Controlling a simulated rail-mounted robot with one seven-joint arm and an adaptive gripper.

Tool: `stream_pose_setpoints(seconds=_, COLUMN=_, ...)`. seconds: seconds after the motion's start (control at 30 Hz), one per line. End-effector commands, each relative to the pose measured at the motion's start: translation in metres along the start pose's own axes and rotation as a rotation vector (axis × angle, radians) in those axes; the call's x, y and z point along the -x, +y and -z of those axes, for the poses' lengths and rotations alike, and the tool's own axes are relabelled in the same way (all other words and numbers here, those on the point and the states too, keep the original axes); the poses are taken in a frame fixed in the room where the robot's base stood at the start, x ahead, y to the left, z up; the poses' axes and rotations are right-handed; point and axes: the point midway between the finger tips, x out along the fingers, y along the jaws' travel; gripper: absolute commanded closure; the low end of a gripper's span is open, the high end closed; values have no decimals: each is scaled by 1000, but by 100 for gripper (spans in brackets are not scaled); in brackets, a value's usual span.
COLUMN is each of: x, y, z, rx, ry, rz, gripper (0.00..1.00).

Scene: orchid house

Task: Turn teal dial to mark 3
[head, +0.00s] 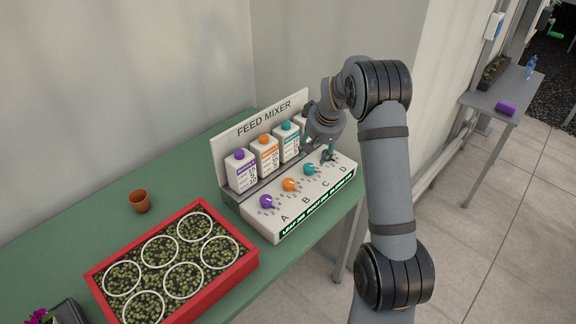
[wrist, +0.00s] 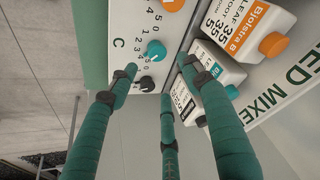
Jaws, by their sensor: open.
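The teal dial (head: 309,169) is on the sloped front panel of the white feed mixer (head: 262,224), above the letter C. In the wrist view the teal dial (wrist: 155,50) shows near the top centre, with printed numbers around it. I cannot tell which mark it points to. My gripper (head: 327,156) is over the right end of the panel, by the dial above D. In the wrist view my gripper's teal-sleeved fingers (wrist: 158,76) are spread around the dark dial (wrist: 147,84), short of the teal dial. Nothing is held between them.
A purple dial (head: 266,201) and an orange dial (head: 289,184) sit left of the teal one. Bottles (head: 264,157) stand behind the panel. A red seedling tray (head: 245,268) and a clay pot (head: 139,201) are on the green table (head: 180,178).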

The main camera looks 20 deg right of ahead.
Motion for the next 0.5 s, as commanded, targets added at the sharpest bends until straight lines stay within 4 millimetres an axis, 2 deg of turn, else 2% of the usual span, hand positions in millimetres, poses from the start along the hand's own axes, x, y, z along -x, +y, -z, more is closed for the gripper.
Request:
stream_pose_setpoints(seconds=0.17, x=-3, y=-1, z=-3, rx=73, ry=-10, rz=4, gripper=51)
stream_pose_setpoints(seconds=0.27, x=-13, y=-2, z=-3, rx=82, ry=-12, rz=4, gripper=51)
stream_pose_setpoints(seconds=0.5, x=-55, y=-2, z=-4, rx=79, ry=-13, rz=4, gripper=51)
